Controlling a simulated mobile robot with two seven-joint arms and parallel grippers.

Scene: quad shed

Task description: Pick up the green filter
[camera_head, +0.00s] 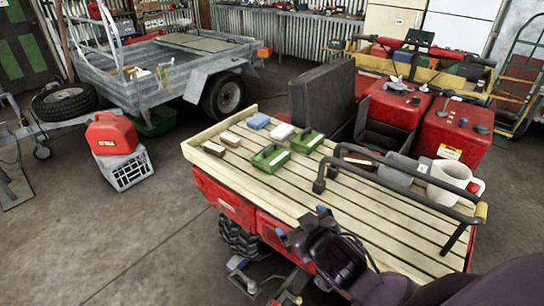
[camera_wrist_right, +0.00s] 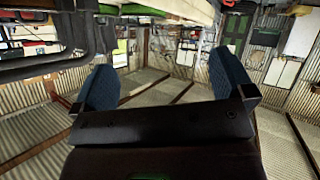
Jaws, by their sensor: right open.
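My left gripper is not in view.
A dark upright panel (camera_head: 322,93) stands behind.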

